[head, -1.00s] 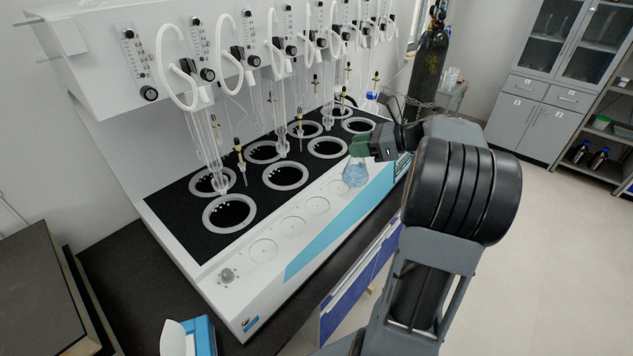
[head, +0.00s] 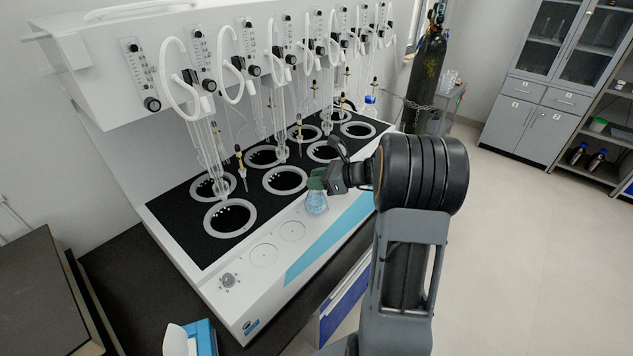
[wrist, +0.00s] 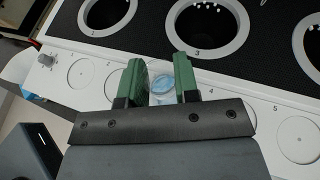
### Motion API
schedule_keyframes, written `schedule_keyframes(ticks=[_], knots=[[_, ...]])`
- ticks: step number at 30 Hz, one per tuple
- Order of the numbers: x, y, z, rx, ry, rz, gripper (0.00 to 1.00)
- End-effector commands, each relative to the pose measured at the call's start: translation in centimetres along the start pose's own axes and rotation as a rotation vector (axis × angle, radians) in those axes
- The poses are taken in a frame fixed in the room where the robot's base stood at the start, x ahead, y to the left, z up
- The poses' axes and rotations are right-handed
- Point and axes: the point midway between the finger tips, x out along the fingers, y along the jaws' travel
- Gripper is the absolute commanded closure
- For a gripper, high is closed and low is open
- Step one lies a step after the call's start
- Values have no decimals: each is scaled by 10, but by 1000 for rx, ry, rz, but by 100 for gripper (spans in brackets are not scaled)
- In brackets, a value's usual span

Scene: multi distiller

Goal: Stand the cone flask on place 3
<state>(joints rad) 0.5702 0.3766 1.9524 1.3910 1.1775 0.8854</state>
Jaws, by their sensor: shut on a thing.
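My gripper (wrist: 162,85) is shut on the cone flask (wrist: 159,84), with a green finger on either side of it. In the head view the flask (head: 316,203) holds pale blue liquid and looks upright below my gripper (head: 316,181). It is at the third circle from the left on the white front ledge, where place 3 would be, and hides that circle. I cannot tell whether its base touches the ledge. Two bare circles (head: 263,255) (head: 292,231) show to its left. The circle by the number 5 (wrist: 299,133) is bare.
The distiller's ringed black wells (head: 230,217) lie just behind the ledge, with glass tubes (head: 213,150) hanging over them. A blue-capped bottle (head: 370,104) stands at the far end. A blue and white box (head: 190,338) is at the front left.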

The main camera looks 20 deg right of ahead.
Motion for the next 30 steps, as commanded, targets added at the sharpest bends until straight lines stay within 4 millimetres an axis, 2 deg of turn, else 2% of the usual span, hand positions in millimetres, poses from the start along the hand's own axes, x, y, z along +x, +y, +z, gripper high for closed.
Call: schedule_keyframes(ticks=[5, 18, 19, 26, 30], knots=[[4, 0, -11, 0, -1, 0, 100], [6, 0, -16, -1, -1, -1, 100], [6, 0, -15, -1, 0, -1, 68], [6, 0, -15, -1, 0, 0, 46], [6, 0, -15, -1, 0, 0, 46]])
